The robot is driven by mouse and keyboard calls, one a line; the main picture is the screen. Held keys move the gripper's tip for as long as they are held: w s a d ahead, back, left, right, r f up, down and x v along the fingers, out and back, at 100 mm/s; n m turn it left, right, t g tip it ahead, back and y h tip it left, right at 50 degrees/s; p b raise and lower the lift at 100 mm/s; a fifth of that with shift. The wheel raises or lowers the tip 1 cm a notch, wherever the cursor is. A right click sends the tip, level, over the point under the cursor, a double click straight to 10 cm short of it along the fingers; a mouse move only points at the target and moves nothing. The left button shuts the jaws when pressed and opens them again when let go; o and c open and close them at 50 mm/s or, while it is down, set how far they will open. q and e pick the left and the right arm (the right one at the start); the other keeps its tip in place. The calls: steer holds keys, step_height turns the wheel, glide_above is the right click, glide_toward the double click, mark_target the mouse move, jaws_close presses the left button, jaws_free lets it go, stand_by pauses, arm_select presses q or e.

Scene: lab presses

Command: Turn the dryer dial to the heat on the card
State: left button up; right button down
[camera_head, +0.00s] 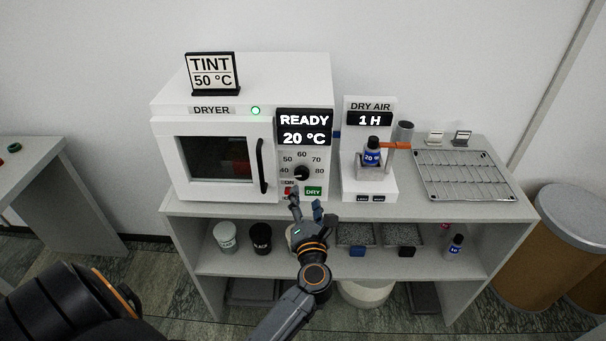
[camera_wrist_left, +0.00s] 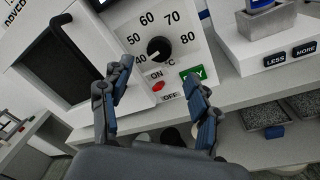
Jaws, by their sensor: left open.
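The white dryer (camera_head: 222,107) stands on the bench, its display (camera_head: 304,130) reading READY, 20 °C. The card (camera_head: 212,73) on top reads TINT 50 °C. The black dial (camera_head: 302,173) sits below the display, inside a scale from 40 to 80. In the left wrist view the dial (camera_wrist_left: 159,48) has its white mark at the lower left, towards 40. My left gripper (camera_head: 306,201) is open and empty, just below and in front of the dial. Its fingers (camera_wrist_left: 157,75) spread to either side below the dial, apart from it. My right gripper is not in view.
A red switch (camera_wrist_left: 157,86) and green DRY button (camera_wrist_left: 192,73) lie under the dial, close to the fingers. The door handle (camera_head: 262,166) juts out left of the dial. A dry air unit (camera_head: 368,187) with a blue bottle (camera_head: 372,154) and a wire rack (camera_head: 465,176) stand right.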

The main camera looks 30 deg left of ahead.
mark_target(303, 175)
arm_select(q)
steer(key=p+x, duration=0.1)
steer(key=x, duration=0.8)
steer(key=shift+w+a, duration=0.1)
steer(key=shift+w, duration=0.05)
steer(key=c, duration=1.2)
